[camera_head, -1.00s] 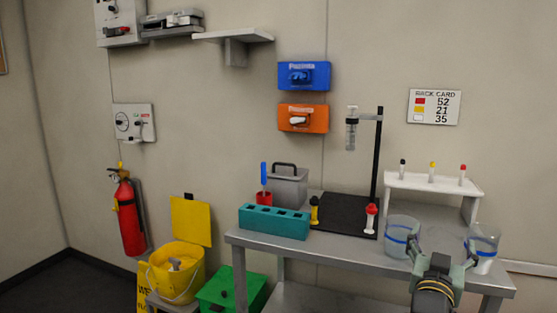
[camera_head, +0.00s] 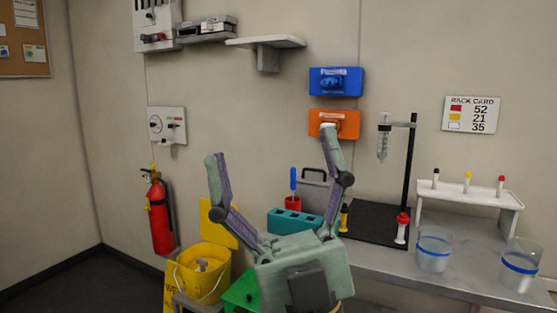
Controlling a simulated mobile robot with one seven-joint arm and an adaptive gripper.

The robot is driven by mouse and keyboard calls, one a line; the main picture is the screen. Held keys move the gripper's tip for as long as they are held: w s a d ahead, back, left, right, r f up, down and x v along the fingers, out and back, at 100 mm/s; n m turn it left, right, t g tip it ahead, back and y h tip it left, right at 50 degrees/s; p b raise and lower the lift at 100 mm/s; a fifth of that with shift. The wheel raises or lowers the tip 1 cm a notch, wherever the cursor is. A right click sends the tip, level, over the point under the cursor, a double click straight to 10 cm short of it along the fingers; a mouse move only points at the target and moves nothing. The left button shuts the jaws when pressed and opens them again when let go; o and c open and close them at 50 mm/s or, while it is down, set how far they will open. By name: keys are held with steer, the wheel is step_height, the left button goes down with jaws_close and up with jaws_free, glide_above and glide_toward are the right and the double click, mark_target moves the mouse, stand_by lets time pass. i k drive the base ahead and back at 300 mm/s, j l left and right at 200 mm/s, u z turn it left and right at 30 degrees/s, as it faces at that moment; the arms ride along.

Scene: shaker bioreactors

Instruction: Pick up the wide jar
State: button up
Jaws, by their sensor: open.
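Two clear jars with blue bands stand on the right part of the grey metal bench. The left jar (camera_head: 433,252) looks about as wide as it is tall. The right jar (camera_head: 519,266) stands nearer the right edge and shows something white low down. I cannot tell for sure which one is the wide jar. My gripper (camera_head: 271,146) is raised in the middle of the view, fingers spread and pointing up, with nothing between them. It is well left of both jars and touches neither. Its right finger covers part of the orange box and grey bin behind.
A white rack (camera_head: 468,194) with several capped tubes stands behind the jars. A dark stand (camera_head: 408,165) holds a syringe-like tube left of them. A red-capped white bottle (camera_head: 402,228) is near the left jar. A teal block (camera_head: 290,222) sits farther left. The bench front (camera_head: 400,268) is clear.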

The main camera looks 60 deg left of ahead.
mark_target(434, 248)
steer(key=i+l+u, duration=0.1)
steer(key=u, duration=0.3)
steer(key=i+l+u, duration=0.2)
steer(key=u, duration=0.15)
steer(key=i+l+u, duration=0.1)
steer(key=u, duration=0.3)
steer(key=l, duration=0.1)
